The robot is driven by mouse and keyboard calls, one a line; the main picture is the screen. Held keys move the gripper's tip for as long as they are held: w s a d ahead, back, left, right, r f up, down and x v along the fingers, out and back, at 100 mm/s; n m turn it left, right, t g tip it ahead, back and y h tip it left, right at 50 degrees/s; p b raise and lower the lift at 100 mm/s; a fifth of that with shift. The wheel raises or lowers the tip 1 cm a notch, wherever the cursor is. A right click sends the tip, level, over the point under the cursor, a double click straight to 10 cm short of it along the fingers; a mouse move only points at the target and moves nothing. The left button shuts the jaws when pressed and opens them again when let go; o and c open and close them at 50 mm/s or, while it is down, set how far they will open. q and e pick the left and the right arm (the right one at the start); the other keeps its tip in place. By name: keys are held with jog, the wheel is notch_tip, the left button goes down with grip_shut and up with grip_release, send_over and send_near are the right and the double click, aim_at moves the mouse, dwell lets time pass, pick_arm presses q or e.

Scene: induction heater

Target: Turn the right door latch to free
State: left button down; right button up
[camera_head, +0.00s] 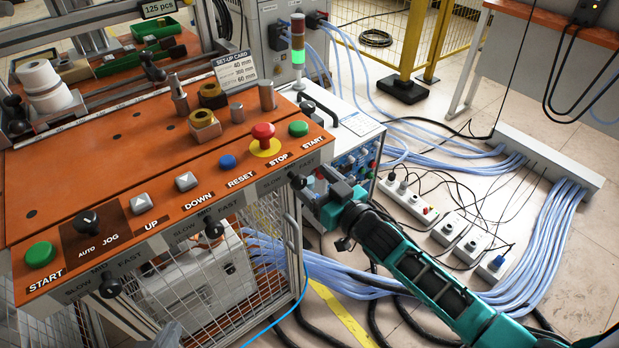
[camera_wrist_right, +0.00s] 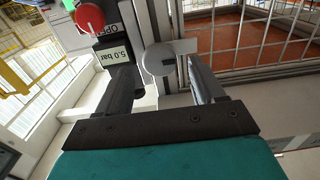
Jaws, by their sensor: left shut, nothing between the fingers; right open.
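The right door latch (camera_wrist_right: 160,60) is a grey round disc with a short bar pointing right in the right wrist view, set against a metal profile. My right gripper (camera_wrist_right: 158,75) is open, with one dark finger on each side of the disc. Contact with the latch cannot be made out. In the head view my right gripper (camera_head: 332,205) is beside the front right corner of the orange control panel (camera_head: 130,160), and the latch is hidden there. A small piece of my left gripper (camera_head: 169,337) shows at the bottom edge, its fingers hardly visible.
A red knob (camera_wrist_right: 90,17) and a 5.0 bar display (camera_wrist_right: 112,56) sit close left of the latch. A black selector knob (camera_head: 297,180) juts out near my right gripper. Mesh doors (camera_head: 210,290) hang below the panel. Blue cables (camera_head: 545,240) cover the floor at right.

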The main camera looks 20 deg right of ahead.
jog(key=shift+x, duration=0.8)
jog(key=c, duration=1)
